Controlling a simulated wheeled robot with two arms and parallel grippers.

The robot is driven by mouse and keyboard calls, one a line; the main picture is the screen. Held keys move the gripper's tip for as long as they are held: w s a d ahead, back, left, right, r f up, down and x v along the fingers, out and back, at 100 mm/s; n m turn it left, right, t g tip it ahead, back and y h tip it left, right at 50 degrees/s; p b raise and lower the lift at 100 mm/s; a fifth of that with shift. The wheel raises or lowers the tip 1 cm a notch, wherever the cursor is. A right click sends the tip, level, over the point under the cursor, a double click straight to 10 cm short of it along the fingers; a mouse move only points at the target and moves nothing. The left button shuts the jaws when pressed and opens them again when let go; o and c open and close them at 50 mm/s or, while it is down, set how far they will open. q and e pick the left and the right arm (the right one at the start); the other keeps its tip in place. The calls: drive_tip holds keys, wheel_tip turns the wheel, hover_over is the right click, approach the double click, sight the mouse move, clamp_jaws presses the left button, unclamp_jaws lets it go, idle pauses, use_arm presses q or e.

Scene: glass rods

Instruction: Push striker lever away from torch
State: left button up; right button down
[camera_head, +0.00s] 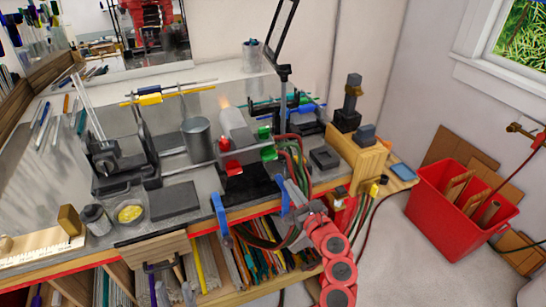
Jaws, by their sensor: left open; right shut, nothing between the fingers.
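The torch (234,124) is a pale grey cylinder in the middle of the bench, with red and green knobs in front and a faint orange glow at its upper left tip. I cannot clearly make out the striker lever. A tall dark jointed arm (283,72) rises just right of the torch, but I cannot tell whether it is the lever. My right gripper (292,186), on the red arm from the lower right, is shut and empty at the bench front, beside the hoses and right of the torch. My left gripper is not in view.
Blue clamps (219,214) grip the front edge. Red and green hoses (298,162) hang close to my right gripper. A metal cup (197,139) and a rod stand (105,160) are left of the torch. A wooden block (356,157) stands right; a red bin (450,215) is on the floor.

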drive_tip(key=shift+m+h, duration=0.3)
drive_tip(key=shift+m, duration=0.4)
drive_tip(key=x, duration=0.3)
drive_tip(key=p+x, duration=0.1)
drive_tip(key=x, duration=0.2)
drive_tip(key=p+x, duration=0.1)
drive_tip(key=x, duration=0.2)
drive_tip(key=shift+w+d+r, duration=0.15)
drive_tip(key=shift+w+d, duration=0.15)
drive_tip(key=shift+w, duration=0.05)
drive_tip(key=shift+w+a+r+p, duration=0.2)
drive_tip(key=shift+w+r+p, duration=0.7)
drive_tip(key=shift+r+p, duration=0.15)
drive_tip(key=shift+w+a+r+t, duration=0.2)
drive_tip(key=shift+w+r+t, duration=0.15)
drive_tip(key=shift+w, duration=0.1)
